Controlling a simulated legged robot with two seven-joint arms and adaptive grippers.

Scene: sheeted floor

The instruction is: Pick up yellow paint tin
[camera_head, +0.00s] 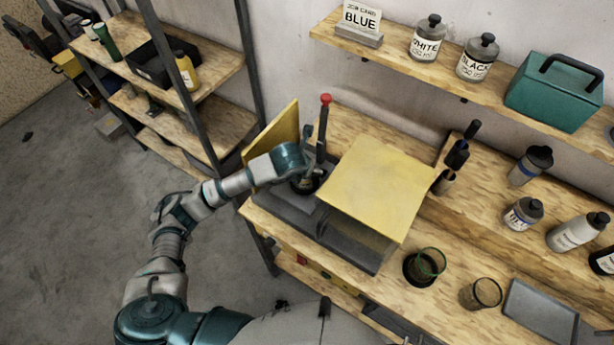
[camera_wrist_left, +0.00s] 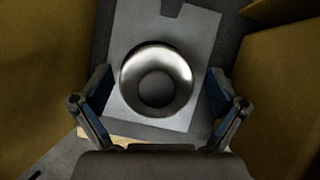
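My left gripper (camera_head: 309,168) reaches in between the yellow panels of a bench machine. In the left wrist view the gripper (camera_wrist_left: 160,95) is open, with one finger on each side of a round, silvery metal tin (camera_wrist_left: 157,82) seen from above. Gaps show between both fingers and the tin. The tin stands on a light grey plate (camera_wrist_left: 197,48); no yellow shows on its rim or inside, and its outer wall is hidden. In the head view the tin is mostly hidden under the gripper. My right gripper is not in view.
Yellow panels stand close on the left (camera_head: 274,140) and right (camera_head: 376,187) of my gripper. A lever with a red knob (camera_head: 326,99) rises just behind it. Two glass cups, several bottles and a grey tray (camera_head: 540,312) are on the bench at right.

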